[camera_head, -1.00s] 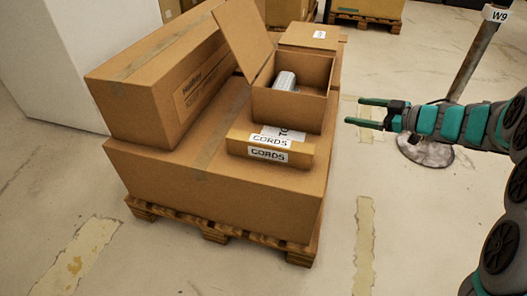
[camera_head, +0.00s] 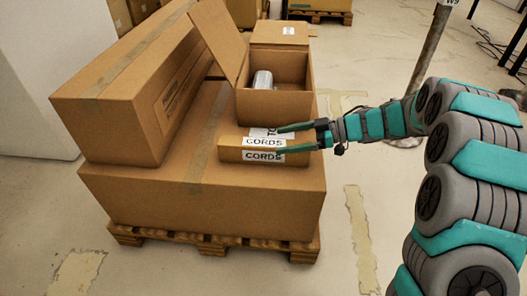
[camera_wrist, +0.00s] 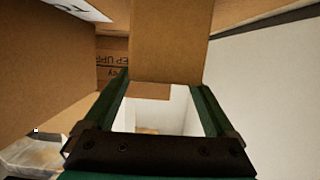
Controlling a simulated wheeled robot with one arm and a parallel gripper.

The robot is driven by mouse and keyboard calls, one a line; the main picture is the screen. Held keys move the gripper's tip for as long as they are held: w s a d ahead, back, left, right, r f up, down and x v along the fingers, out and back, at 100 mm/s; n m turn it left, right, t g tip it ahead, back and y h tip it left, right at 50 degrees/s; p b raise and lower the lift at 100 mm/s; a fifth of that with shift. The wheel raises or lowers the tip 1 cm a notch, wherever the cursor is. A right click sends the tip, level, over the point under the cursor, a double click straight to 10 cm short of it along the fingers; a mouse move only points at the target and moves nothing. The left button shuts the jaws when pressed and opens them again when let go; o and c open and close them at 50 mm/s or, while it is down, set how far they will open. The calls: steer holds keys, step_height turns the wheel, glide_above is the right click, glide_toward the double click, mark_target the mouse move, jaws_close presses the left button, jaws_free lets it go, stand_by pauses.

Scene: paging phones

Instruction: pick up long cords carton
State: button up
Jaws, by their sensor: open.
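The long cords carton (camera_head: 232,150) is a flat brown box with white CORDS labels on its top and front. It lies on a large brown box (camera_head: 150,190), just in front of an open carton (camera_head: 275,104). My gripper (camera_head: 279,139) reaches in from the right with its fingers apart. In the head view the fingers overlap the right part of the cords carton; I cannot tell whether they touch it. In the wrist view my gripper (camera_wrist: 160,92) is open, with brown cardboard showing between and beyond its fingers; which box this is stays unclear.
The open carton holds a pale cylindrical object (camera_head: 262,80). A long box (camera_head: 125,105) lies on the large box at left. A wooden pallet (camera_head: 210,243) is underneath. A metal post (camera_head: 428,62) stands at right behind my arm. Floor in front is clear.

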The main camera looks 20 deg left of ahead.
mark_target(268, 143)
steer(key=shift+x, duration=2.1)
jaws_close()
